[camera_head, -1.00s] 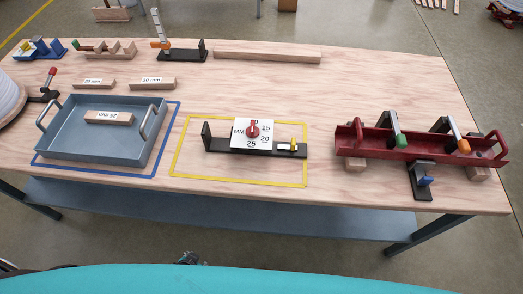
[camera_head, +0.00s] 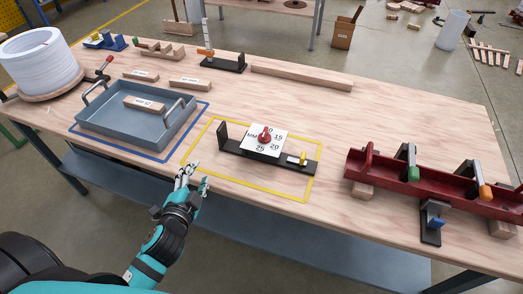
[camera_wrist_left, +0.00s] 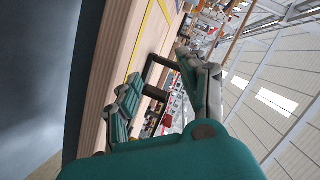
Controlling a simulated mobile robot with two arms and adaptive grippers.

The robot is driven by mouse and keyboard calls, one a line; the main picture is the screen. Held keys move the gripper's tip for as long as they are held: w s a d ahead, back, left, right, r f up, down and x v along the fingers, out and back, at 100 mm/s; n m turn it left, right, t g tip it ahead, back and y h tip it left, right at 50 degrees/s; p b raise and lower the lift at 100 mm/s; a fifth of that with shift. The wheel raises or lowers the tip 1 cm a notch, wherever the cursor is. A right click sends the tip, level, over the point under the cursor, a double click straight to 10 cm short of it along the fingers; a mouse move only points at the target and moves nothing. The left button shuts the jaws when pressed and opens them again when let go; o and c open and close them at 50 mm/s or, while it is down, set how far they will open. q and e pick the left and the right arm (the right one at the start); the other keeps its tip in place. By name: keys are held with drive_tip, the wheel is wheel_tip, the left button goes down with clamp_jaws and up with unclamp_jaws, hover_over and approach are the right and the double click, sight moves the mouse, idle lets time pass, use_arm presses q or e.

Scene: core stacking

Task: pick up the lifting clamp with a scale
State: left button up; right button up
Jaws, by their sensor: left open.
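A black stand (camera_head: 238,150) carries a white scale plate (camera_head: 257,145) marked MM with numbers and a red knob (camera_head: 265,137). It lies inside a yellow outline on the table, with a small yellow part at its right end. My left gripper (camera_head: 196,178) is open and empty at the table's front edge, to the left and in front of the stand, apart from it. In the left wrist view the gripper's fingers are spread; a dark frame shows beyond them, but I cannot tell surely what it is. My right gripper is not in view.
A grey-blue tray (camera_head: 170,136) with a wooden block inside stands to the left in a blue outline. A red channel (camera_head: 440,184) with clamps rests on blocks at the right. A black stand with an upright (camera_head: 222,62) and a long wooden bar (camera_head: 300,77) lie behind.

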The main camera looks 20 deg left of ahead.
use_arm(q)
wheel_tip(320, 180, up, 3)
drive_tip(key=w+d+m+t+h, duration=0.1)
drive_tip(key=d+m+t+h, duration=0.15)
drive_tip(key=m, duration=0.25)
drive_tip(key=m+h, duration=0.7)
drive_tip(key=m, duration=0.2)
approach(260, 141)
drive_tip(key=shift+g, duration=0.35)
drive_tip(key=p+x, duration=0.1)
drive_tip(key=x, duration=0.3)
drive_tip(key=r+p+x, duration=0.1)
drive_tip(key=x, duration=0.1)
drive_tip(key=shift+d+p, duration=0.3)
drive_tip(key=shift+d, duration=0.05)
drive_tip(key=shift+x, duration=2.85)
drive_tip(key=shift+a+r, duration=0.1)
drive_tip(key=shift+a, duration=0.05)
drive_tip(key=c, duration=0.8)
clamp_jaws()
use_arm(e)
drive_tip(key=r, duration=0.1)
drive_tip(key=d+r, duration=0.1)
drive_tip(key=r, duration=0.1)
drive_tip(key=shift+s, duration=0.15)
use_arm(q)
drive_tip(key=shift+r, duration=0.1)
